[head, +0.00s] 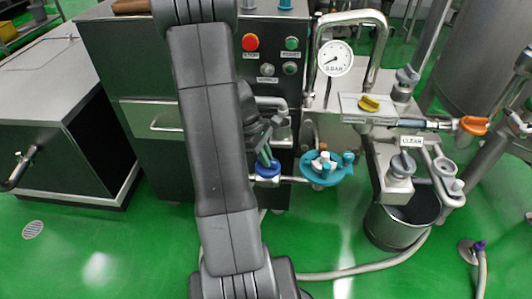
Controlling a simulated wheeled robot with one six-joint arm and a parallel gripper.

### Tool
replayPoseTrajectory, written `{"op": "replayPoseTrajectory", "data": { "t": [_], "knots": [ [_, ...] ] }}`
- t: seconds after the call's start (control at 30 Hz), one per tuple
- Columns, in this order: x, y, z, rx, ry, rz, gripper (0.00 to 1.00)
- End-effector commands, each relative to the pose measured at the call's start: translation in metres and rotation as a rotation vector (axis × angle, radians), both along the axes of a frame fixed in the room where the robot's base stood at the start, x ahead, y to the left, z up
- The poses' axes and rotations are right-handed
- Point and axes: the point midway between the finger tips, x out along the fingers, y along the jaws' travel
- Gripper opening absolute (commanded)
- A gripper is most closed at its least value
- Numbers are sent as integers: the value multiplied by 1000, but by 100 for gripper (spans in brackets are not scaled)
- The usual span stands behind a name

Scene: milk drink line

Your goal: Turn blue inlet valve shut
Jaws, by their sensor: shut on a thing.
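The blue inlet valve (267,169) shows as a blue round part on a pipe low on the front of the dark cabinet, just right of my arm. My gripper (264,153) comes down on it from above and is shut on its handle. My arm and gripper hide part of the handle, so I cannot tell its exact angle.
Close on the right is a teal round fitting (325,173) with several knobs. Further right are a pressure gauge (335,58), a yellow knob (370,103), an orange-ended pipe (473,125) and a steel bucket (402,220). Push buttons (251,42) sit above. A hose (365,270) crosses the green floor.

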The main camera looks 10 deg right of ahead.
Motion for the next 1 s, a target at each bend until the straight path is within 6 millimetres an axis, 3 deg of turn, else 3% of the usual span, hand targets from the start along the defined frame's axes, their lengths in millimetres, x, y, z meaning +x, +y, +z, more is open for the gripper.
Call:
{"op": "replayPoseTrajectory", "data": {
  "t": [1.0],
  "knots": [
    [3, -6, 2, 0, -1, -955, 0]
  ]
}}
